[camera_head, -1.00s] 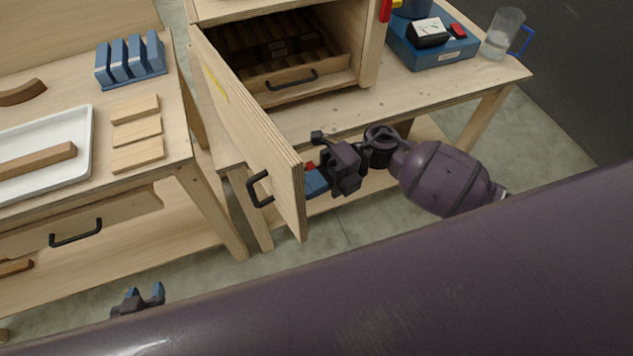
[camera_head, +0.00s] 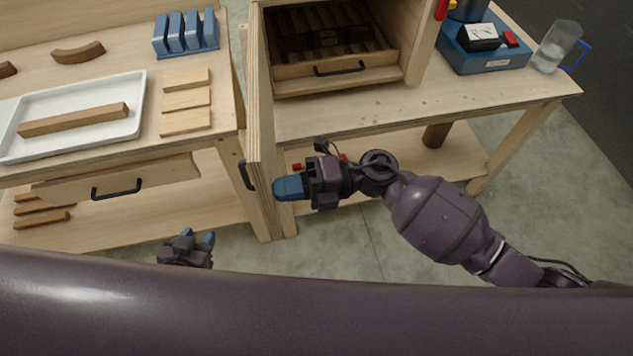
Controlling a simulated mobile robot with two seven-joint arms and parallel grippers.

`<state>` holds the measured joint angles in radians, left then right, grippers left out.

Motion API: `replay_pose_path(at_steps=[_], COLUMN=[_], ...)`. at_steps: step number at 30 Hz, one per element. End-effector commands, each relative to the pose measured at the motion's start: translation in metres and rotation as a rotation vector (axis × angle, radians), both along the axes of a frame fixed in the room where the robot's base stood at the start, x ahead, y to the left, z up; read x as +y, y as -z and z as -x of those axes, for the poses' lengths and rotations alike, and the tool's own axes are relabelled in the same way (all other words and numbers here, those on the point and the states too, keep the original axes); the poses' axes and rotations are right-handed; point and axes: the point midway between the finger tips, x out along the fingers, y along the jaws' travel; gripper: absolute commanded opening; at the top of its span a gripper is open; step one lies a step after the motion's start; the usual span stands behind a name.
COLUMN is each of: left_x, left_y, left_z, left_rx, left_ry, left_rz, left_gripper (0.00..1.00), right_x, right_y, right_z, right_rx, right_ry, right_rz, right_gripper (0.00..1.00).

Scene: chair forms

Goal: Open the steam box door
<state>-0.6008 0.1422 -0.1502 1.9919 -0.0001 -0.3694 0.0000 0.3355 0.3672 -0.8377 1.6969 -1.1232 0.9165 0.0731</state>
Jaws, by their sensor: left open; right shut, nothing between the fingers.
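The steam box (camera_head: 412,62) is a plywood box on the right bench, with its front open. Its door (camera_head: 259,110) is swung wide to the left and seen nearly edge-on, with a black handle (camera_head: 247,176) on its outer face. My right gripper (camera_head: 277,188) is shut and empty, its blue fingertips beside the inner side of the door's lower end; I cannot tell whether they touch it. My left gripper (camera_head: 198,236) is open and empty, low in front of the left bench. My own purple arm link hides the bottom of the view.
Inside the box is a wooden drawer with a black handle (camera_head: 340,69). A blue device (camera_head: 486,58) and a clear jug (camera_head: 556,46) stand right of it. The left bench (camera_head: 228,108) holds a white tray (camera_head: 136,88), wooden blocks and a blue rack (camera_head: 186,34).

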Motion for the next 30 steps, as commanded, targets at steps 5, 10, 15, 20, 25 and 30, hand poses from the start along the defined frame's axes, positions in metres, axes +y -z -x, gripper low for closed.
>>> replay_pose_path(at_steps=[5,10,15,20,25,30], left_x=[0.000,0.000,0.000,0.000,0.000,0.000], left_y=[-0.001,-0.001,0.000,0.000,0.000,0.000], left_z=[0.000,0.000,0.001,0.001,0.001,0.002], left_rx=[-0.001,0.001,0.003,0.003,0.003,0.004], left_ry=[0.000,0.000,0.000,0.000,0.000,-0.001], left_rz=[0.000,0.000,0.000,0.000,0.000,-0.001], left_gripper=[0.43,0.43,0.43,0.43,0.43,0.43], right_x=[0.030,0.054,0.069,0.074,0.075,0.075], right_y=[-0.001,-0.001,0.000,0.000,0.000,0.000], right_z=[0.007,0.011,0.013,0.014,0.014,0.014], right_rx=[-0.001,-0.001,-0.001,-0.001,0.000,0.000], right_ry=[-0.009,-0.010,-0.008,-0.008,-0.008,-0.008], right_rz=[-0.001,-0.001,0.000,0.000,0.000,0.000], right_gripper=[0.00,0.00,0.00,0.00,0.00,0.00])
